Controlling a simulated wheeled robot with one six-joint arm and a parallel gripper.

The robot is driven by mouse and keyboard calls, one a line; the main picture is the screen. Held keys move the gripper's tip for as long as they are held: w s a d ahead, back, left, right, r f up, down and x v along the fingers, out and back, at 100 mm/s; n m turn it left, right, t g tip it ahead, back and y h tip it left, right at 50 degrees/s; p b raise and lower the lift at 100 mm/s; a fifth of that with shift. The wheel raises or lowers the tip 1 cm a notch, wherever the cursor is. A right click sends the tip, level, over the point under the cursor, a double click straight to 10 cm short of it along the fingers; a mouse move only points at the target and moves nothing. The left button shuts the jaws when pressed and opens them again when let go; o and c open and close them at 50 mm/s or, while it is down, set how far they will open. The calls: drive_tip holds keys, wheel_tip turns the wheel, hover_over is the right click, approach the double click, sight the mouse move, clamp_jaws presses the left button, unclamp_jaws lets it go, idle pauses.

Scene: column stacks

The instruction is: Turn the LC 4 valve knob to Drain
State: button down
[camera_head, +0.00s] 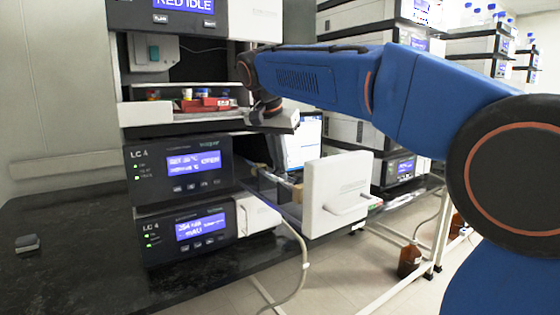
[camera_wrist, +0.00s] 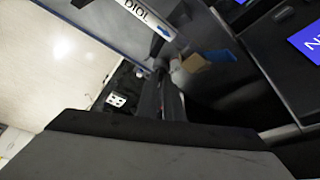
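The LC 4 stack shows in the head view as an upper module with an oven display (camera_head: 178,170) and a lower module with a pump-like display (camera_head: 188,235). Both have lit blue screens. I cannot make out the valve knob or a Drain mark in either view. My blue arm reaches left across the head view to the stack, above the oven module. In the wrist view, my gripper's dark fingers (camera_wrist: 160,97) point into a dark space beside a white tube marked DIOL (camera_wrist: 140,12). Their gap is unclear, and I see nothing certain between them.
A white front panel with a handle (camera_head: 338,196) stands out to the right of the oven module. A tray with red items (camera_head: 205,104) is above. A pale tube hangs from the lower module. The black bench (camera_head: 75,235) is mostly clear at left, with a small grey object (camera_head: 27,243).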

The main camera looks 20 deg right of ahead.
drive_tip(key=shift+d+n+t+y, duration=0.15)
drive_tip(key=shift+n+t+y, duration=0.2)
drive_tip(key=shift+n, duration=1.15)
drive_tip(key=c, duration=1.9)
unclamp_jaws()
drive_tip(key=shift+r, duration=0.1)
